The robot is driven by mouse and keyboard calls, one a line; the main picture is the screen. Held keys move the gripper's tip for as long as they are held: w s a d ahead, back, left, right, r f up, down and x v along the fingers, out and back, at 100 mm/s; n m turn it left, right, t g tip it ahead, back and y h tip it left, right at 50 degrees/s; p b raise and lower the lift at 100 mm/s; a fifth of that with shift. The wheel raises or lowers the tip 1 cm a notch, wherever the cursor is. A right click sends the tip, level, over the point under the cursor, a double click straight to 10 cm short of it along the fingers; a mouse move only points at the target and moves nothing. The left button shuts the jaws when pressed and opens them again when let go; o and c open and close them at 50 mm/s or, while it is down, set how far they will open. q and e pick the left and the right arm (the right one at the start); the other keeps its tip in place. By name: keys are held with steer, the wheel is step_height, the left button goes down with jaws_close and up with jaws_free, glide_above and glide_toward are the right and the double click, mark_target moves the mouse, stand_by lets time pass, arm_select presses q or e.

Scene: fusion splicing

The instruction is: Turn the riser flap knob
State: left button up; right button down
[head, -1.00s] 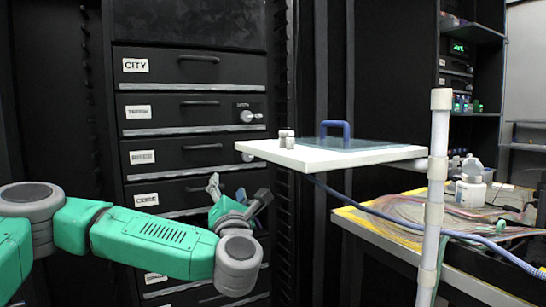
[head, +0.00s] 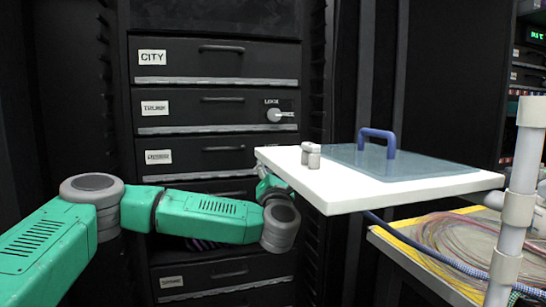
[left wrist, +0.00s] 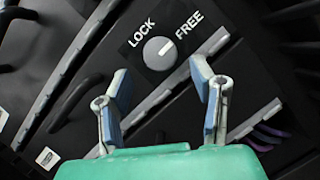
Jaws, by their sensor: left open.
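In the left wrist view, a round grey knob (left wrist: 160,53) sits on a black panel between the words LOCK and FREE. Its white mark points up and right, toward FREE. My left gripper (left wrist: 161,78) is open and empty, its fingers on either side of the knob in the picture, apparently short of it. In the head view this gripper (head: 268,184) is partly hidden by the white tray's left corner. A LOCK/FREE knob (head: 274,115) shows on the second drawer; I cannot tell if it is the same one. My right gripper is not in view.
The white tray (head: 340,200) juts out beside my left gripper, carrying a clear lid (head: 400,165) with a blue handle (head: 377,138) and small grey cylinders (head: 311,155). A pale post (head: 520,190) stands right. Purple cables (left wrist: 270,133) show below the panel.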

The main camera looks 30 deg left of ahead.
arm_select(q)
steer(key=w, duration=0.1)
steer(key=w+r, duration=0.1)
steer(key=w+r+p, duration=0.1)
steer(key=shift+w+a, duration=0.1)
steer(key=shift+a, duration=0.15)
steer(key=shift+a+f, duration=0.2)
steer(key=shift+a, duration=0.3)
steer(key=shift+c, duration=0.8)
steer(key=shift+a, duration=0.2)
steer(key=c, duration=1)
steer(key=shift+d, duration=0.25)
